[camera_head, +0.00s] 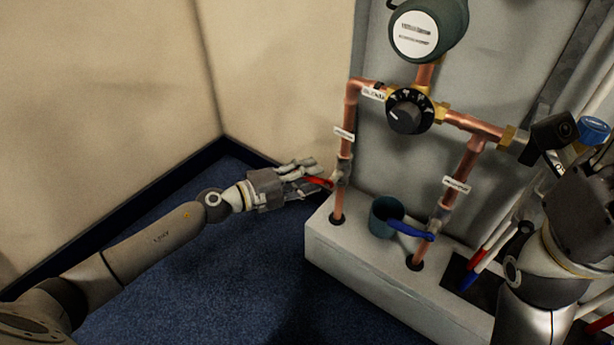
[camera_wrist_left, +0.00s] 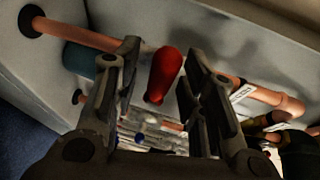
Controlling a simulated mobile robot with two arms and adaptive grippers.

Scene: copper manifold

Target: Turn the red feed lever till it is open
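The red feed lever (camera_head: 319,181) sits on a valve on the left vertical copper pipe (camera_head: 346,148). It sticks out to the left, across the pipe. My left gripper (camera_head: 308,178) is at the lever from the left. In the left wrist view the red handle (camera_wrist_left: 165,74) lies between the two spread fingers, with a gap on each side. The gripper is open and does not appear to touch it.
A blue lever (camera_head: 410,230) sits on the right copper pipe (camera_head: 464,165), beside a teal cup (camera_head: 384,216) on the pale plinth (camera_head: 350,259). A black knob (camera_head: 406,112) and a round gauge (camera_head: 416,34) are above. Blue carpet (camera_head: 215,262) left of the plinth is clear.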

